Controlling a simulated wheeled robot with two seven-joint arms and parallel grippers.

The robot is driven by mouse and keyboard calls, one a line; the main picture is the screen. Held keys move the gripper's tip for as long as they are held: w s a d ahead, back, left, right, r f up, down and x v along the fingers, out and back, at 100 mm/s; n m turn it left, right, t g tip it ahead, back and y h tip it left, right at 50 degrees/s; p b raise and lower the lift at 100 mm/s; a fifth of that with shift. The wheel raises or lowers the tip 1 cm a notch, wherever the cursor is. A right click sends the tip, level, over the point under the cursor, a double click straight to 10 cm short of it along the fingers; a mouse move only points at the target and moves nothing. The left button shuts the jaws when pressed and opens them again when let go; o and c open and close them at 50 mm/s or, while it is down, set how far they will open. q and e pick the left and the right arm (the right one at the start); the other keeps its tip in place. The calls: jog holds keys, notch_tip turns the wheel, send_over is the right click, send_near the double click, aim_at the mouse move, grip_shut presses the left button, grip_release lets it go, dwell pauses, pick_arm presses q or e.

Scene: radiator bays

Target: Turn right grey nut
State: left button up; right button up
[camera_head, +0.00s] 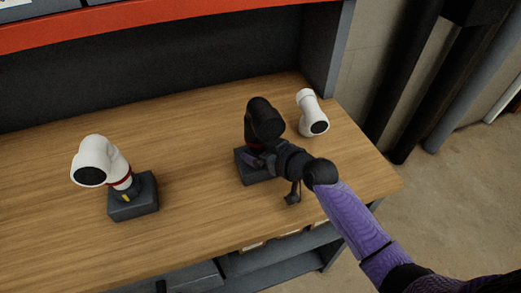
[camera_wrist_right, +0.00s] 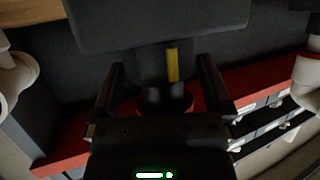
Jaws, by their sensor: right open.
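The right fixture is a black elbow pipe (camera_head: 264,120) with a red ring, upright on a dark block (camera_head: 246,172). Its grey nut (camera_wrist_right: 155,72) with a yellow stripe shows in the right wrist view, between the dark block and the red ring (camera_wrist_right: 178,104). My right gripper (camera_head: 258,161) is at this nut, mostly covering it in the head view. In the wrist view its fingers (camera_wrist_right: 162,82) are open, one on each side of the nut, with visible gaps. My left gripper is not in view.
A white elbow pipe (camera_head: 101,160) on another dark block (camera_head: 133,197) stands at the left, with a yellow mark low on it. A loose white elbow (camera_head: 311,113) lies behind and right of my gripper. A red shelf edge (camera_head: 130,22) crosses above. The bench middle is clear.

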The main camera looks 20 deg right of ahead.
jog(key=shift+w+a+f, duration=0.1)
jog(key=shift+w, duration=0.15)
